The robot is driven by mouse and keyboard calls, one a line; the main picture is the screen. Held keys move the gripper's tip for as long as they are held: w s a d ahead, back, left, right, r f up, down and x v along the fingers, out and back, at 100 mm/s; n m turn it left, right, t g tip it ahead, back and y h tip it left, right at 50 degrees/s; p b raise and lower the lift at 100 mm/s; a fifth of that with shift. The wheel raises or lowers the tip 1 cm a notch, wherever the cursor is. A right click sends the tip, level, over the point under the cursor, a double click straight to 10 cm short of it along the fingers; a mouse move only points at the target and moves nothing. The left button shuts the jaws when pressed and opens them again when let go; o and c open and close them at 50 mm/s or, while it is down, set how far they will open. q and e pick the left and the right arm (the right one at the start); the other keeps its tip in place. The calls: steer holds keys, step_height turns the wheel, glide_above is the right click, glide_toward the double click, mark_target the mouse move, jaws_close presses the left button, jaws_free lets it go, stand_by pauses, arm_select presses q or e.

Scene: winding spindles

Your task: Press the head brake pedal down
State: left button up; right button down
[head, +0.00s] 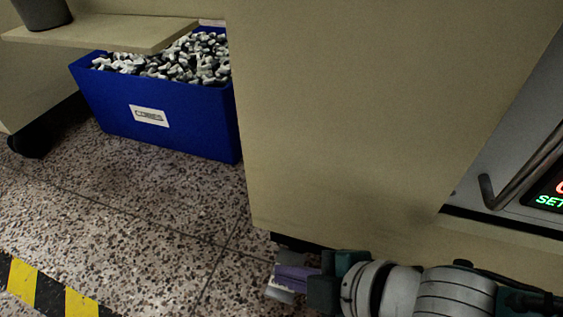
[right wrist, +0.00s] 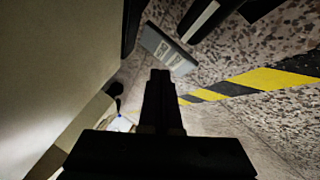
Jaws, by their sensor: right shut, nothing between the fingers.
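A grey plate-like piece with pale markings (right wrist: 168,48) shows in the right wrist view, low by the cabinet and just beyond my fingertips. It looks like the pedal, but I cannot read its markings. My right gripper (head: 290,279) is low beside the cabinet's bottom edge in the head view. In the right wrist view its dark fingers (right wrist: 160,78) are shut and hold nothing. I see a small space between them and the grey piece, but cannot judge contact. No pedal can be clearly told apart in the head view. My left gripper is not in view.
A beige cabinet (head: 350,110) fills the middle. A blue bin (head: 195,120) of grey and white pieces stands at left under a shelf (head: 110,32). A metal handle (head: 515,175) and lit display (head: 550,200) are at right. Speckled floor with yellow-black tape (head: 50,295) is clear.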

steer(key=shift+f, duration=0.1)
stand_by(0.4)
steer(key=shift+f, duration=0.35)
steer(key=shift+f, duration=0.1)
steer(key=shift+f, duration=0.6)
stand_by(0.6)
steer(key=shift+f, duration=0.45)
stand_by(0.5)
steer(key=shift+r, duration=0.1)
steer(key=shift+r+p, duration=1.45)
steer(key=shift+r, duration=0.05)
